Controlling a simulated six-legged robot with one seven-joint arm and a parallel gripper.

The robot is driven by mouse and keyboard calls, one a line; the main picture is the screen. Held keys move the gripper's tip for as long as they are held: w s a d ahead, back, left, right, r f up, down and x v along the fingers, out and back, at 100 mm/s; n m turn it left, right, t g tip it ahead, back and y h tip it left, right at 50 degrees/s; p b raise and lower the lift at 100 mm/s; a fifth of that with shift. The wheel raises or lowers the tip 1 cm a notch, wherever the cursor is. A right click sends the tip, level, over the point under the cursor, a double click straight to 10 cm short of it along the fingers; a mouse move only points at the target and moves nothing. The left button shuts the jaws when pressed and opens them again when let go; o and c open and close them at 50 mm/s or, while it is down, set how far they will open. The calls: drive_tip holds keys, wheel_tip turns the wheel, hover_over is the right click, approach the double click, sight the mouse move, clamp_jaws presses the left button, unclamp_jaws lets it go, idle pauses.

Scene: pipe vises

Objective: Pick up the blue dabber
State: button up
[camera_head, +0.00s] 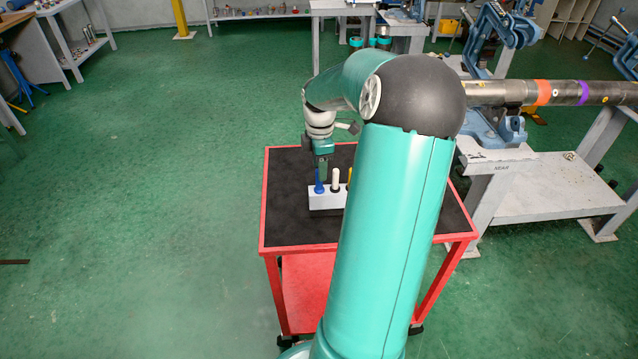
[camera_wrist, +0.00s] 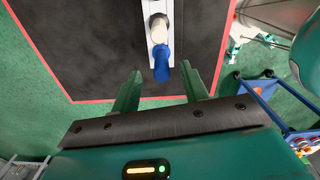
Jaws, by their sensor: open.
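The blue dabber (camera_head: 319,182) stands upright at the left end of a white holder (camera_head: 326,200) on the cart. It also shows in the wrist view (camera_wrist: 161,66), just ahead of and between my gripper's fingers. My gripper (camera_wrist: 165,82) is open, with one green finger to each side and nothing held. In the head view my gripper (camera_head: 322,168) is close above or behind the dabber; the exact gap is hard to tell. A white dabber (camera_head: 335,180) stands next to the blue one. A yellow one (camera_head: 349,177) is partly hidden by my arm.
The red cart (camera_head: 263,215) has a black top, mostly bare left of the holder. A grey bench (camera_head: 540,175) with blue vises and a banded pipe (camera_head: 520,93) stands to the right.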

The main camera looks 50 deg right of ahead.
sight(319, 188)
wheel_tip(319, 188, down, 5)
drive_tip(key=shift+a+r, duration=0.1)
drive_tip(key=shift+r, duration=0.05)
drive_tip(key=c, duration=0.9)
drive_tip(key=shift+r, duration=0.15)
wheel_tip(319, 188, up, 10)
drive_tip(key=shift+f, duration=0.1)
drive_tip(key=shift+a, duration=0.1)
